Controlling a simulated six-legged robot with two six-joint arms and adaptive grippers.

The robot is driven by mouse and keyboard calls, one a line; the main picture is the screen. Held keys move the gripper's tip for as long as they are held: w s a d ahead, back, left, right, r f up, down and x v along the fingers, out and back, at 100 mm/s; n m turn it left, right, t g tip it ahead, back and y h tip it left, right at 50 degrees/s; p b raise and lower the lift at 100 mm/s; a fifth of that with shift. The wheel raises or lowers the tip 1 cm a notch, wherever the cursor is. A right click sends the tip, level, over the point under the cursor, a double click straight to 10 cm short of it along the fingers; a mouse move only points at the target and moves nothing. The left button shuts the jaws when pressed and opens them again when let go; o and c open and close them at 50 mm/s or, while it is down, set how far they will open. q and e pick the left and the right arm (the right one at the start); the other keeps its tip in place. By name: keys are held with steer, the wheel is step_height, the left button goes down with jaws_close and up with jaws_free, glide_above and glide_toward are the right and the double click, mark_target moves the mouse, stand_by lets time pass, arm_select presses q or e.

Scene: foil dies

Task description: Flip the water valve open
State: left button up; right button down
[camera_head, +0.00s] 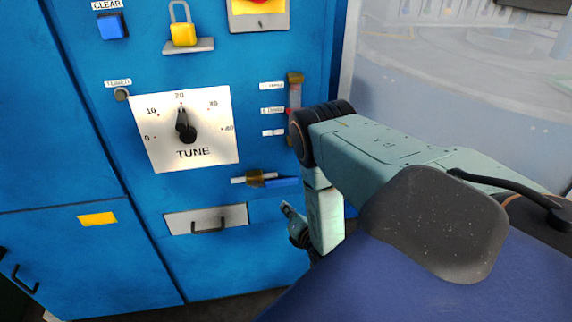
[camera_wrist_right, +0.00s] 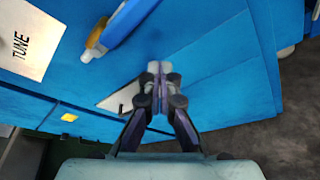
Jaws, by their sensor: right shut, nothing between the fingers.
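The water valve (camera_head: 262,178) sits on the blue cabinet front below the TUNE dial. It has a brass body, a white pipe stub on the left and a blue lever (camera_head: 286,182) pointing right, roughly in line with the pipe. In the right wrist view the brass body (camera_wrist_right: 97,36) and blue lever (camera_wrist_right: 130,22) show at the upper left. My right gripper (camera_head: 286,207) is below the lever and apart from it. In the right wrist view its fingers (camera_wrist_right: 160,70) are together and empty. My left gripper is out of view.
The TUNE dial (camera_head: 222,150) is above left of the valve, and a drawer with a handle (camera_head: 180,222) is below left. A vertical gauge or slider (camera_head: 295,95) is above, partly behind my right arm. A glass panel (camera_head: 440,70) stands at the right.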

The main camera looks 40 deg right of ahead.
steer(key=v, duration=0.2)
steer(key=a+v, duration=0.1)
steer(key=v, duration=0.2)
steer(key=shift+a+r, duration=0.15)
steer(key=shift+r, duration=0.1)
steer(key=shift+s+r, duration=0.1)
